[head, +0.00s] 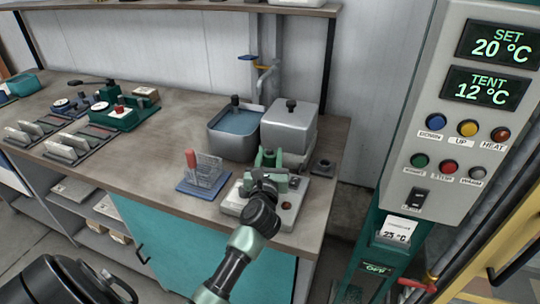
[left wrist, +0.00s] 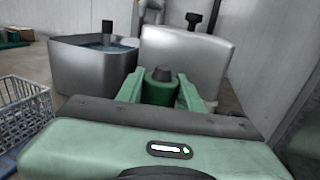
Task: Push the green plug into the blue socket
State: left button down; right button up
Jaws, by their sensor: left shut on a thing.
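My left gripper (head: 267,162) is shut on a green plug-like piece with a dark grey top. This piece shows between the fingers in the left wrist view (left wrist: 160,88), upright, with its lower part hidden by the gripper body. In the head view the gripper is over a light grey block (head: 234,205) on the bench, and I cannot tell whether the held piece touches anything below. I cannot make out a blue socket in either view. My right gripper is not in view.
A metal water bath (head: 232,146) and a lidded grey box (head: 290,127) stand just behind the gripper. A wire basket (head: 207,171) is on its left, a small dark fitting (head: 322,167) on its right. The control panel (head: 470,110) stands further right.

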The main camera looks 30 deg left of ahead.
pick_arm(q)
jog(key=shift+f+b, duration=0.65)
jog(key=shift+f, duration=0.35)
jog(key=shift+r+p, duration=0.7)
jog(key=shift+p, duration=0.15)
jog(key=shift+p, duration=0.55)
dwell(1.1)
jog(key=shift+f+b, duration=0.6)
jog(key=shift+f, duration=0.1)
jog(key=c, duration=1.1)
grip_release()
jog(key=shift+c, duration=0.2)
jog(key=o, duration=0.3)
jog(key=shift+f, duration=0.1)
